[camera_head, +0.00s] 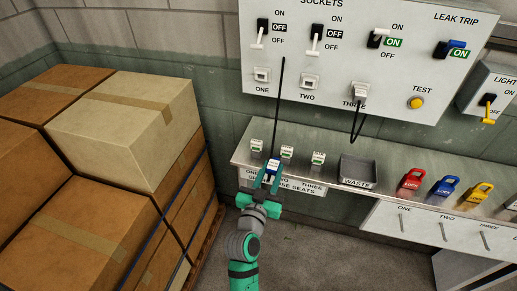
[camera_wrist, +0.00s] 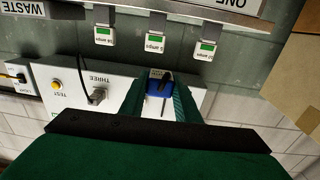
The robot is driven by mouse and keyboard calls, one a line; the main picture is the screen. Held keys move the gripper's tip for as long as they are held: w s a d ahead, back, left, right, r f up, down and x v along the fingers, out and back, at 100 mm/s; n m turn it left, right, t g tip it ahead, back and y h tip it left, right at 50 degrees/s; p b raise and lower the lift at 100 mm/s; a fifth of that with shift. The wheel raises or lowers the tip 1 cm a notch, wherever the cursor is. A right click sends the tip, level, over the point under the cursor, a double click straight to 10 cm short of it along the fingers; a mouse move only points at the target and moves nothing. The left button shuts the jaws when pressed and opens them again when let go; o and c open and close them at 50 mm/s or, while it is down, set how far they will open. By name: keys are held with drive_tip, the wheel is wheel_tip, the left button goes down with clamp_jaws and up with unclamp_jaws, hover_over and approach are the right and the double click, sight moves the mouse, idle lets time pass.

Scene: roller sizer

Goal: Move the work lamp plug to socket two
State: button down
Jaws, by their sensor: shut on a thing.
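My gripper (camera_head: 267,182) is shut on a small blue-and-white plug (camera_head: 272,166), in front of the shelf edge below socket one. A thin black cord (camera_head: 281,90) rises from around the plug toward the panel; its far end is unclear. In the wrist view the blue plug (camera_wrist: 156,74) is between the two green fingers, with a dark strip across it. Socket two (camera_head: 309,81) is on the white panel, with nothing seen in it. Socket one (camera_head: 262,75) also looks empty. Socket three holds a pale plug (camera_head: 360,91) with a black cord hanging in a loop.
Several small white-and-green units (camera_head: 287,152) stand along the metal shelf (camera_head: 335,150), beside a waste tray (camera_head: 357,171). Coloured padlocks (camera_head: 447,186) lie right. Stacked cartons (camera_head: 128,125) fill the left. Switches one (camera_head: 262,35) and two (camera_head: 316,40) read OFF; three (camera_head: 379,38) reads ON.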

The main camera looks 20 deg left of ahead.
drive_tip(key=s+d+f, duration=0.2)
drive_tip(key=d+f, duration=0.1)
drive_tip(key=f, duration=0.6)
drive_tip(key=s+d+f, duration=0.2)
drive_tip(key=d+f, duration=0.1)
drive_tip(key=f, duration=0.6)
drive_tip(key=s+d+f+y, duration=0.1)
drive_tip(key=s+d+f, duration=0.1)
drive_tip(key=f, duration=0.7)
drive_tip(key=shift+s+d+f+n, duration=0.25)
drive_tip(key=shift+d+n, duration=0.15)
drive_tip(key=shift+d, duration=0.35)
drive_tip(key=shift+w+a+y, duration=0.1)
drive_tip(key=shift+w+y, duration=0.2)
